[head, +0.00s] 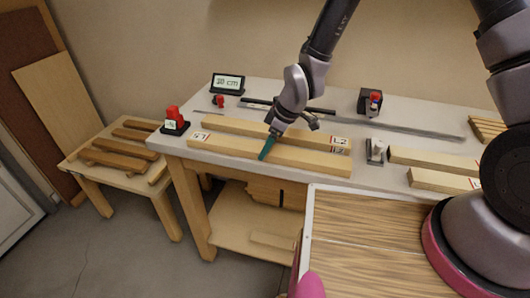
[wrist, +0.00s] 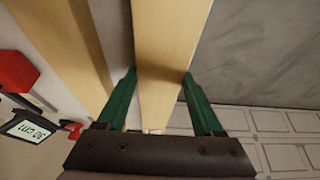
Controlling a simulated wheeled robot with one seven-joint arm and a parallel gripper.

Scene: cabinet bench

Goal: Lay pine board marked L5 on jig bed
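The pine board (head: 285,157) at the bench's front edge has an upside-down tag at its left end that seems to read L5. A second pine board (head: 260,130) lies parallel behind it, with an L2 tag near its right end. My gripper (head: 266,150) is over the middle of the front board, its green finger against the near side. In the wrist view, the fingers (wrist: 160,78) stand on both sides of the front board (wrist: 168,45), tips against its edges. The second board (wrist: 62,40) is left of it. I cannot make out the jig bed for certain.
The bench (head: 400,178) also holds a 30 cm display (head: 228,84), a red-topped device (head: 174,120), a grey metal block (head: 376,151) and a dark box (head: 371,101). More boards (head: 432,160) lie at the right. A low table (head: 92,170) with brown pieces stands left.

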